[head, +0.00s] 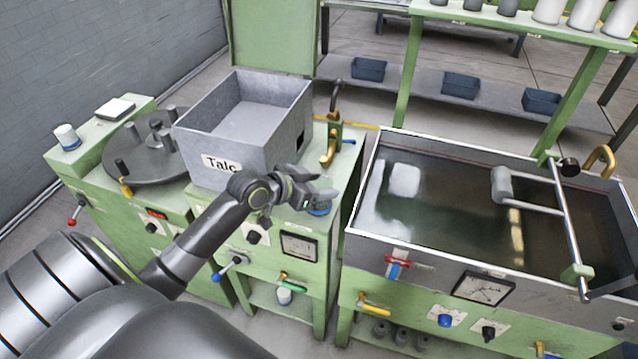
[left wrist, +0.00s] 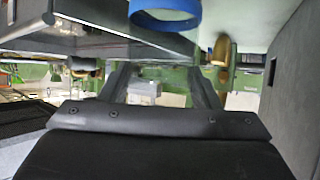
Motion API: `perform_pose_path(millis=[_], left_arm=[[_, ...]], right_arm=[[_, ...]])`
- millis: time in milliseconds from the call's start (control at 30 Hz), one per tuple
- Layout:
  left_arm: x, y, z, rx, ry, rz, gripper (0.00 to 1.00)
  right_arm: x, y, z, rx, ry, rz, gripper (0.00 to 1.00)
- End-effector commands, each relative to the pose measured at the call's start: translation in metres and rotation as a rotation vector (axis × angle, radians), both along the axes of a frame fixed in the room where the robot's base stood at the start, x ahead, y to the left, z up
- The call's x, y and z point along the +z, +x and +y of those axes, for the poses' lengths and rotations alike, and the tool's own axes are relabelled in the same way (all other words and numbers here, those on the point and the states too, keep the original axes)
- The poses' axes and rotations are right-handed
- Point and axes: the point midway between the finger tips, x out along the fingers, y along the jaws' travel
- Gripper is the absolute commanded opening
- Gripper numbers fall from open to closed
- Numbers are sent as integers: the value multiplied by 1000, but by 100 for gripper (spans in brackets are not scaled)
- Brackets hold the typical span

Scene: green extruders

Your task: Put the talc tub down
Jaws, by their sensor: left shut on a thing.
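My left gripper (head: 302,192) is shut on a small pale tub with a blue band (head: 319,209), which I take to be the talc tub. The gripper hides part of it. The tub is at the right front of the grey bin labelled Talc (head: 219,164), over the front of the green bench. I cannot tell whether its base touches the bench top. In the left wrist view the blue band (left wrist: 165,17) shows at the top edge, beyond my fingers (left wrist: 160,85). My right gripper is not in view.
A similar white tub with a blue band (head: 66,136) stands on the bench at far left, near a dark round turntable (head: 140,165). A brass tap (head: 332,145) rises behind the held tub. A water bath (head: 440,195) lies to the right. Bare green bench top (head: 345,165) shows beside the tap.

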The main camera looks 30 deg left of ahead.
Motion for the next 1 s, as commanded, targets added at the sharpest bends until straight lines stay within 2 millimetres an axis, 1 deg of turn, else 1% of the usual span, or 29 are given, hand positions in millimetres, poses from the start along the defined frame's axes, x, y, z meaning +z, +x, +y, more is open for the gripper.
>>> perform_pose_path(millis=[167, 267, 300, 433, 467, 700, 800, 867, 1000], left_arm=[[1, 0, 0, 0, 0, -1, 34], [-2, 0, 0, -1, -1, -1, 34], [-2, 0, 0, -1, -1, -1, 59], [-2, 0, 0, -1, -1, -1, 76], [-2, 0, 0, -1, -1, -1, 78], [-1, 0, 0, -1, -1, -1, 78], [3, 0, 0, -1, 0, -1, 78], [3, -4, 2, -1, 3, -2, 78], [12, -20, 8, -2, 5, -2, 78]], right_arm=[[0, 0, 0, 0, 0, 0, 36], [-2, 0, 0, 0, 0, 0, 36], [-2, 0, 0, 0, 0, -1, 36], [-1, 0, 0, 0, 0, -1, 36], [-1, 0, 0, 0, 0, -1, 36], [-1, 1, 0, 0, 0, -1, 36], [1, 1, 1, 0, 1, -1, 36], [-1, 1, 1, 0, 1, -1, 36], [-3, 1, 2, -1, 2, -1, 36]])
